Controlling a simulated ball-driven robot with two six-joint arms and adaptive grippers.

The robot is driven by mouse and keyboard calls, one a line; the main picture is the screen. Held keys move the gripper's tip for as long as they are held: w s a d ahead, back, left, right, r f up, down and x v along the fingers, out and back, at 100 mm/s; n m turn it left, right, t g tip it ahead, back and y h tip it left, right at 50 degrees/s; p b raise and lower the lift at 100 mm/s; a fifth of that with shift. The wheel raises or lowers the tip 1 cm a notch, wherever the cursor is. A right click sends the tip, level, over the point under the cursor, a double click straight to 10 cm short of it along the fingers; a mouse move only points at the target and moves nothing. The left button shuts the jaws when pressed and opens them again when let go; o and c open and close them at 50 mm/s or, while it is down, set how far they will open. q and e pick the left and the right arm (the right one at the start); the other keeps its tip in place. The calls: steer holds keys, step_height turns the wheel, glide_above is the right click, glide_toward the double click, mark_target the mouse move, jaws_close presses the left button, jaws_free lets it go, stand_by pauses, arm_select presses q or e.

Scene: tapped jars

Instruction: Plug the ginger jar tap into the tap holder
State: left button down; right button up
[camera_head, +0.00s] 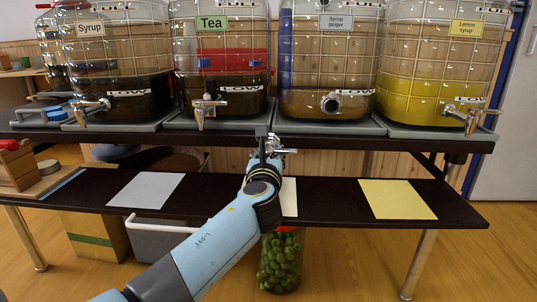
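The ginger jar (331,68), labelled "Syrup ginger", stands on the upper shelf, third from the left. Its round tap holder (331,103) is on the lower front and has no tap in it. My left gripper (268,143) is in front of the shelf edge, below and left of the holder. It appears shut on a small silver tap (283,146), apart from the holder. The gripper's fingers hide part of the tap. My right gripper is not in view.
Jars labelled Syrup (115,60), Tea (222,85) and Lemon syrup (440,70) have taps fitted. The lower shelf (330,205) carries paper sheets, including a yellow one (397,199). A jar of green contents (281,262) stands beneath. The space before the ginger jar is clear.

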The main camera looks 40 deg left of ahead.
arm_select(q)
steer(key=c, duration=0.8)
jaws_free()
steer(key=shift+c, duration=0.2)
steer(key=shift+r, duration=0.1)
steer(key=o, duration=0.8)
steer(key=shift+o, duration=0.2)
steer(key=shift+p, duration=0.55)
stand_by(0.9)
stand_by(0.5)
